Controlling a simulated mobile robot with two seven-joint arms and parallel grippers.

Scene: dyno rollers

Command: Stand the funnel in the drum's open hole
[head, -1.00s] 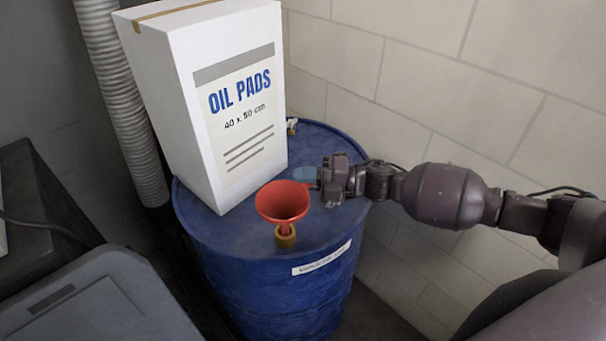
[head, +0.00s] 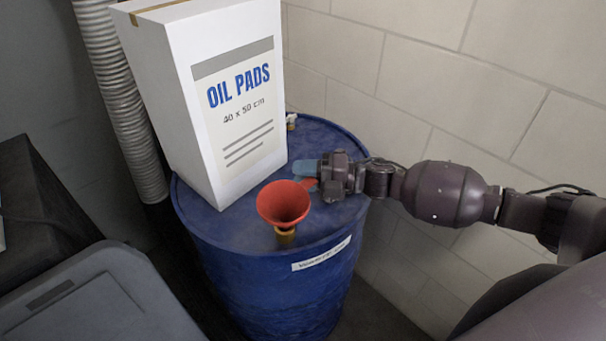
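The red-orange funnel (head: 282,203) is over the brass-coloured collar (head: 285,238) near the front of the blue drum's top (head: 240,222). Its wide mouth faces up and leans toward the camera. The bowl hides its spout and the hole, so how deep it sits cannot be seen. My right gripper (head: 309,176) is just right of the funnel, around its small red side tab (head: 310,185). The upper bluish finger stands apart from the tab; the lower finger is hidden. The gripper looks open. My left gripper is not in view.
A tall white oil pads box (head: 225,110) stands on the drum behind and left of the funnel. A small fitting (head: 291,122) sits at the drum's back edge. A block wall (head: 430,80) is close behind. A grey lidded bin (head: 95,300) is at lower left.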

